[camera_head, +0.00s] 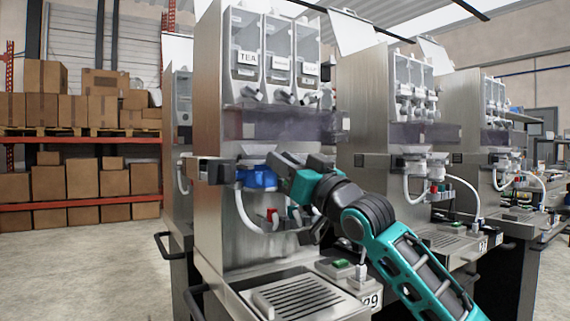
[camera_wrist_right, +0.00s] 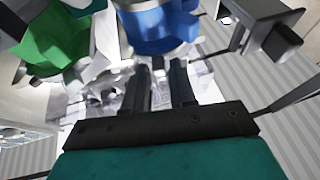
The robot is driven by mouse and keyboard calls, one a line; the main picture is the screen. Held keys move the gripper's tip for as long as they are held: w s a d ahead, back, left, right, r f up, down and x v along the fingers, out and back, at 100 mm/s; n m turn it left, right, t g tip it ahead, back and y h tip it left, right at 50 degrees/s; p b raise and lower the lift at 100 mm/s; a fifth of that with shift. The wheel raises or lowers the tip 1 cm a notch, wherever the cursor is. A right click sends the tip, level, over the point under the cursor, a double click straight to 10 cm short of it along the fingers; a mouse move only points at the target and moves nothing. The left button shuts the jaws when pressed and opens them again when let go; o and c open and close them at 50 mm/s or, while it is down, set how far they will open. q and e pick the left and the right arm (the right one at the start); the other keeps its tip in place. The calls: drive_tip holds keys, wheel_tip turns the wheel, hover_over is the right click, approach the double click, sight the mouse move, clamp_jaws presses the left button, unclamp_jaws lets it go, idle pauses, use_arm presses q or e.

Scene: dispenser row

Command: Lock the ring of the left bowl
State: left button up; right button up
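The left bowl (camera_head: 258,178) shows as a blue ring and body under the dispenser hoppers at the left of the nearest machine. The blue ring (camera_wrist_right: 160,28) fills the top middle of the wrist view. My right gripper (camera_head: 280,162) is just right of the blue part in the head view, partly overlapping it. In the wrist view its two dark fingers (camera_wrist_right: 160,72) are apart with nothing between them, and point toward the blue ring. Contact cannot be told. A green part (camera_wrist_right: 58,45) lies left of the blue one. The ring's lock state is unclear. My left gripper is out of view.
The nearest machine (camera_head: 212,100) has hoppers (camera_head: 279,62) above and a drip grate (camera_head: 300,296) below. A white hose (camera_head: 243,212) hangs under the bowl. A bracket (camera_head: 212,170) sticks out at left. More machines (camera_head: 365,100) stand at right. Floor at left is free.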

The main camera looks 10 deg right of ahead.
drive_tip(key=shift+c, duration=0.6)
clamp_jaws()
drive_tip(key=shift+s+a+m+t+h+p, duration=0.2)
drive_tip(key=shift+a+m+t+h, duration=0.3)
drive_tip(key=shift+h, duration=0.45)
drive_tip(key=shift+s+a+m+t+h+p, duration=0.1)
drive_tip(key=shift+a+m+t+h+p, duration=0.2)
drive_tip(key=shift+m+h, duration=0.5)
drive_tip(key=shift+s+a+m+t+h+p, duration=0.1)
drive_tip(key=shift+a+m+t+h+p, duration=0.25)
drive_tip(key=shift+h, duration=0.8)
drive_tip(key=shift+a+m+t+h, duration=0.2)
drive_tip(key=shift+m+h, duration=0.35)
drive_tip(key=shift+h, duration=0.4)
drive_tip(key=shift+a+m+t+h, duration=0.1)
drive_tip(key=shift+a+m+h, duration=0.3)
drive_tip(key=shift+h, duration=0.55)
drive_tip(key=shift+d, duration=0.15)
